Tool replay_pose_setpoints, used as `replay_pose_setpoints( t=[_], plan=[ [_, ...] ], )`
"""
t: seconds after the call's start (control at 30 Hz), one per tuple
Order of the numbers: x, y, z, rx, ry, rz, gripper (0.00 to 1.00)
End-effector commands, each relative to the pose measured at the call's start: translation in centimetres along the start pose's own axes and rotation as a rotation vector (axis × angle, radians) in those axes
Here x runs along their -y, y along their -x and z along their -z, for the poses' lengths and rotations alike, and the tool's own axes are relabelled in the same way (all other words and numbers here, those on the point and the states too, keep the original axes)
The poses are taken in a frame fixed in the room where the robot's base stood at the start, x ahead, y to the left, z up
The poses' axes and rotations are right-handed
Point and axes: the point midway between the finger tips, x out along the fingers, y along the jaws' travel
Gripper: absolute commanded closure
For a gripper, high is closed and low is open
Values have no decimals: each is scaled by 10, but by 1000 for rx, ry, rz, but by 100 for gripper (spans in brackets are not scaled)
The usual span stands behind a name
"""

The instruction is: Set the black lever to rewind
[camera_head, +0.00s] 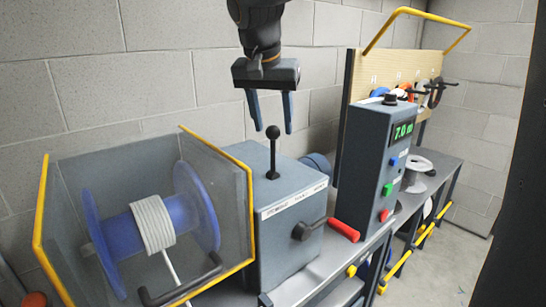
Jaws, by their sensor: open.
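The black lever (273,152) stands up from the top of a grey box, with a round black knob at its upper end. It looks close to upright. White labels with small dark text (294,202) run along the box's top front edge, too small to read for certain. My gripper (272,130) hangs above the box and points down. Its two blue-grey fingers are apart, one on each side of the lever's knob in the picture. The knob is near fingertip height. I cannot tell whether the fingers are level with it in depth.
A blue reel (187,217) with pale cord sits left in a yellow-edged guard (246,215). A red-handled crank (343,230) sticks out from the box's front. A control panel (374,165) with a green display and buttons stands right. A pegboard with spools is behind it.

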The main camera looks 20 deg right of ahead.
Motion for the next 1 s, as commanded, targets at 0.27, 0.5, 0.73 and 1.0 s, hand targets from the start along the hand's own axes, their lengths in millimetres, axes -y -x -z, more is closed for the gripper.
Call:
replay_pose_setpoints(
  t=[0.27, 0.5, 0.73, 1.0],
  plan=[
    [5, -23, -5, 0, 3, 1, 52],
    [6, -33, -6, 2, 5, 0, 52],
    [6, -66, -6, 4, 3, -1, 52],
    [6, -98, -6, 2, 5, 1, 52]
  ],
)
